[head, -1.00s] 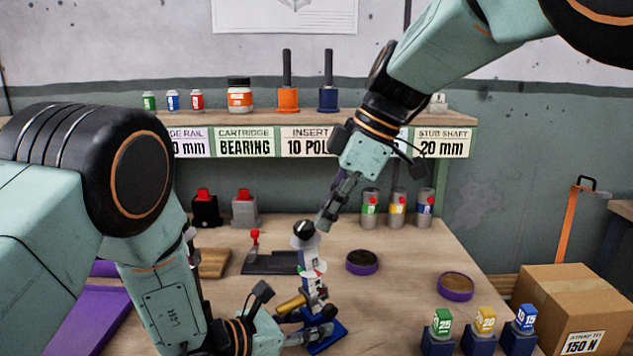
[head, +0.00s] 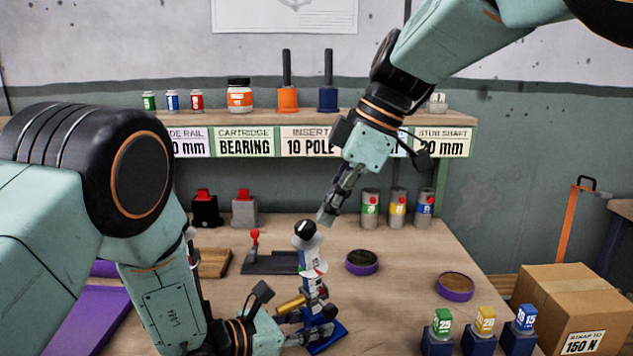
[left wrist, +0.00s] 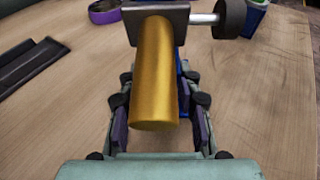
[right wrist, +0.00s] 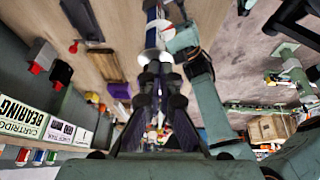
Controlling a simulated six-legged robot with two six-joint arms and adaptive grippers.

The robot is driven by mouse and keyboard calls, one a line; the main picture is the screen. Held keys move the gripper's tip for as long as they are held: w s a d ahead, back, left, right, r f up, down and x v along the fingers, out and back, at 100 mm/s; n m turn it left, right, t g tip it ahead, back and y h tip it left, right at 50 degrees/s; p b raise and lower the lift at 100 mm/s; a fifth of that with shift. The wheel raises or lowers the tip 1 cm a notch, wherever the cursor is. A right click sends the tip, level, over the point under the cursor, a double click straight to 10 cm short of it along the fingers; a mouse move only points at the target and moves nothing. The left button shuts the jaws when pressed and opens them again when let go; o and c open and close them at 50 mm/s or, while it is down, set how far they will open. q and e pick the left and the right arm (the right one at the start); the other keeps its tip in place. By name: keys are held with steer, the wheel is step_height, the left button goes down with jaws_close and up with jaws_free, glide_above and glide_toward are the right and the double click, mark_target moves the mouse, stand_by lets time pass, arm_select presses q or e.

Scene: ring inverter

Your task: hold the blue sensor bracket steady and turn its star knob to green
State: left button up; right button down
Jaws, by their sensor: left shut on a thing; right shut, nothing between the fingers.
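The blue sensor bracket (head: 318,286) stands upright on a blue base (head: 327,340) near the table's middle front. My left gripper (head: 322,329) is shut on the bracket's lower part, below the cylinder; the cylinder hides the contact in the left wrist view. My right gripper (head: 326,217) is shut and empty, just above and right of the knob, apparently apart from it.
Two round purple-rimmed dishes (head: 362,262) (head: 456,286) lie to the right. A black fixture with a red-topped lever (head: 254,243) is behind left. Several canisters (head: 397,207) stand at the back right, and several coloured blocks (head: 485,320) at the front right.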

step_height(320, 180, up, 5)
steer(key=shift+s+a+f, duration=0.1)
steer(key=shift+a, duration=0.05)
stand_by(0.4)
steer(key=shift+w+f, duration=0.35)
steer(key=shift+f, duration=0.6)
steer(key=shift+w+f, duration=0.35)
steer(key=shift+f, duration=0.65)
steer(key=shift+w+f, duration=0.35)
steer(key=shift+f, duration=0.6)
steer(key=shift+s+a, duration=0.3)
steer(key=shift+a, duration=0.2)
steer(key=shift+s+d, duration=0.15)
steer(key=shift+s, duration=0.35)
